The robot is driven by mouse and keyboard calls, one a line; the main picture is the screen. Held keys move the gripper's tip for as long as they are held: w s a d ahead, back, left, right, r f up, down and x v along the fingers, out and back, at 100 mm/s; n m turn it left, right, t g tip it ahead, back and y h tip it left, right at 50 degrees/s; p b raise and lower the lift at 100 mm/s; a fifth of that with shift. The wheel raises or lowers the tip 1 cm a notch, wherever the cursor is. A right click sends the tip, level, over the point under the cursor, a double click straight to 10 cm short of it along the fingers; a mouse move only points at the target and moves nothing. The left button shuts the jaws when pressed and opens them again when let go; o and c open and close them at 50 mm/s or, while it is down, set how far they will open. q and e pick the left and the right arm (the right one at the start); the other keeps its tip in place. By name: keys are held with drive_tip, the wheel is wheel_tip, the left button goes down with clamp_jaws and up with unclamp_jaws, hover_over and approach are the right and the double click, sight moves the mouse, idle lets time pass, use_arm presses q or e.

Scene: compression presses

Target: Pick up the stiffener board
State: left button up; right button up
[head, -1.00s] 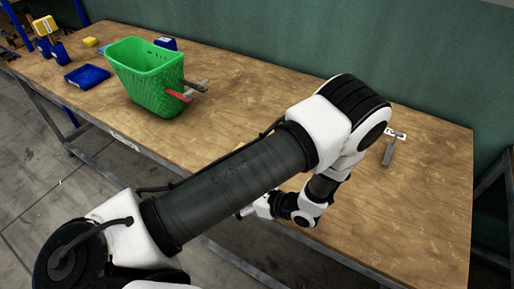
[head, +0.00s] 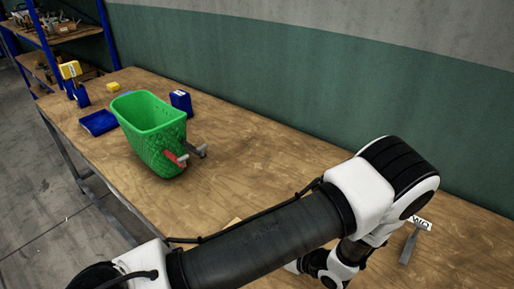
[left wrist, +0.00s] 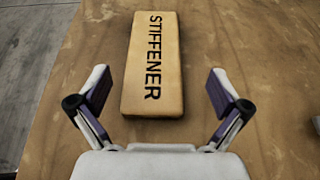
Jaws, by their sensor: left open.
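The stiffener board (left wrist: 152,65) is a tan rectangular block with "STIFFENER" in black letters. It lies flat on the wooden table in the left wrist view, slightly tilted in the picture. My left gripper (left wrist: 161,92) is open, with one finger on each side of the board's near end and a gap to both. Nothing is between the fingers but the board's near part, and I cannot tell the height above it. In the head view my left arm hides most of that area. My right gripper is not in view.
A green basket (head: 150,120) with a red and a grey handle sticking out stands on the table (head: 255,160). Blue bins (head: 98,122) and a blue box (head: 181,101) are near it. A tagged grey tool (head: 410,244) lies at right. A green wall runs behind.

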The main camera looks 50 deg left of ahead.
use_arm(q)
drive_tip(key=shift+s+a+f+p, duration=0.1)
drive_tip(key=shift+s+a+p, duration=0.25)
drive_tip(key=shift+a, duration=0.25)
drive_tip(key=shift+s+a+f+p, duration=0.1)
drive_tip(key=shift+s+a+p, duration=0.2)
drive_tip(key=shift+a, duration=0.25)
drive_tip(key=a+f, duration=0.1)
drive_tip(key=a+f+p, duration=0.1)
drive_tip(key=a, duration=0.1)
drive_tip(key=shift+w+a+f, duration=0.15)
drive_tip(key=shift+a, duration=0.05)
drive_tip(key=shift+d, duration=0.15)
drive_tip(key=c, duration=1.3)
drive_tip(key=shift+o, duration=0.2)
drive_tip(key=shift+r, duration=0.25)
